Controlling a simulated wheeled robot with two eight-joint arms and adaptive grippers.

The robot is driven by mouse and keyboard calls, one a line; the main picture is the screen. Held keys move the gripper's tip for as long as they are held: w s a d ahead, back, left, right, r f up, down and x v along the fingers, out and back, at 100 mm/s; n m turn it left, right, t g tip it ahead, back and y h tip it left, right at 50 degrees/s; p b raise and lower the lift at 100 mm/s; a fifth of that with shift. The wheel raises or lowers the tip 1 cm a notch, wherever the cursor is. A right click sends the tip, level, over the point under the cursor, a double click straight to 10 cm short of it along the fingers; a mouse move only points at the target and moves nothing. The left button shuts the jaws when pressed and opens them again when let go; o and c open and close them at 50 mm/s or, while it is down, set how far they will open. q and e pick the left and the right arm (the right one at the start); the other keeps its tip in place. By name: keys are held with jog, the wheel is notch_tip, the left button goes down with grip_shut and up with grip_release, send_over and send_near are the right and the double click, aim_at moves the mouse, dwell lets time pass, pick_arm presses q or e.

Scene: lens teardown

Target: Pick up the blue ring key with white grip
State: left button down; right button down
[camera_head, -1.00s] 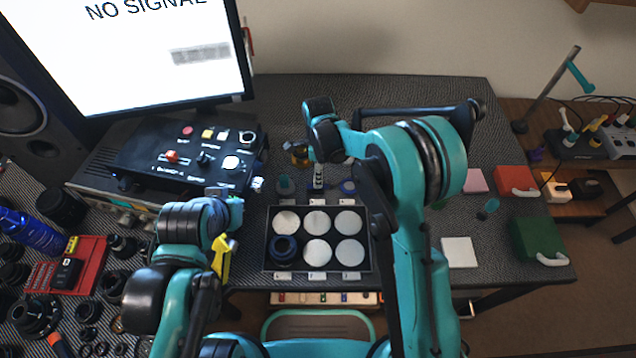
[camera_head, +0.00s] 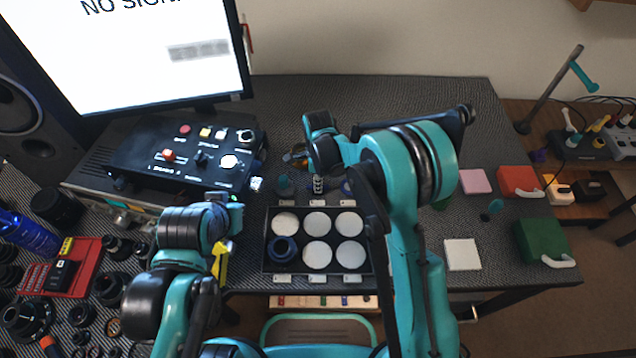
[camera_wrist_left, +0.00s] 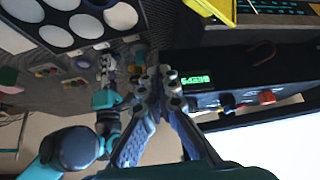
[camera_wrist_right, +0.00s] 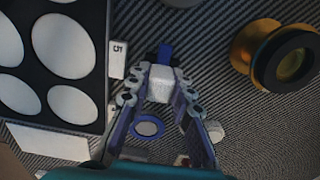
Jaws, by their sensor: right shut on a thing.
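The blue ring key with white grip (camera_wrist_right: 160,86) is between the fingertips of my right gripper (camera_wrist_right: 158,92), which is shut on its white grip. A blue part shows just beyond the grip in the right wrist view. In the head view the right gripper (camera_head: 318,186) is low behind the black tray, and the key is too small to make out. My left gripper (camera_wrist_left: 156,85) looks shut and empty; it hovers near the control box in the head view.
A blue ring (camera_wrist_right: 148,127) lies on the mat nearby. A black tray (camera_wrist_right: 98,95) with white round pads is close on the left. An amber-and-black lens part (camera_wrist_right: 277,55) stands at the right. A control box (camera_head: 190,155) and monitor (camera_head: 130,50) occupy the left back.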

notch_tip(320, 180, up, 4)
jog(key=shift+r+p, duration=0.1)
jog(key=shift+p, duration=0.9)
jog(key=s+d+r+p, duration=0.3)
jog(key=s+d+r, duration=0.3)
jog(key=d, duration=0.3)
jog(key=shift+s+d+r, duration=0.2)
jog(key=shift+s+r, duration=0.2)
jog(key=shift+s, duration=0.05)
jog(key=c, duration=2)
grip_release()
grip_shut()
jog(key=shift+d, duration=0.1)
